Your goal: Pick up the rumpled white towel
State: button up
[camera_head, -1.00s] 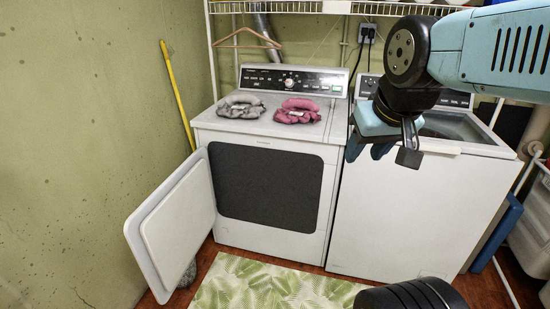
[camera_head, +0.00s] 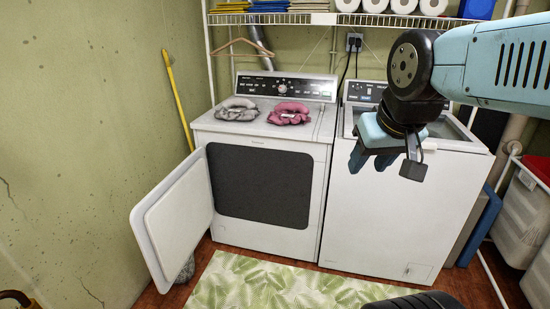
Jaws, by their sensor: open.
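No clearly white towel shows in this view. A rumpled grey-and-white cloth (camera_head: 237,109) lies on top of the left machine, a white front-loader (camera_head: 205,126) with its door hanging open. A rumpled pink cloth (camera_head: 289,113) lies just to its right, apart from it. My gripper (camera_head: 370,162) is open and appears empty. It is in front of the white top-loading washer (camera_head: 378,215), to the right of both cloths in the picture, with its fingers pointing down.
The open machine door (camera_head: 178,222) juts out at the left. A leaf-patterned rug (camera_head: 270,285) lies on the floor in front. A wire shelf (camera_head: 290,18) with paper rolls (camera_head: 389,5) runs above. A hanger (camera_head: 238,45) hangs at left, and bins (camera_head: 520,215) stand at right.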

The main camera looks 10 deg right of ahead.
aim_at(248, 111)
jog(key=z, duration=0.1)
jog(key=i, duration=0.9)
jog(key=u, duration=0.1)
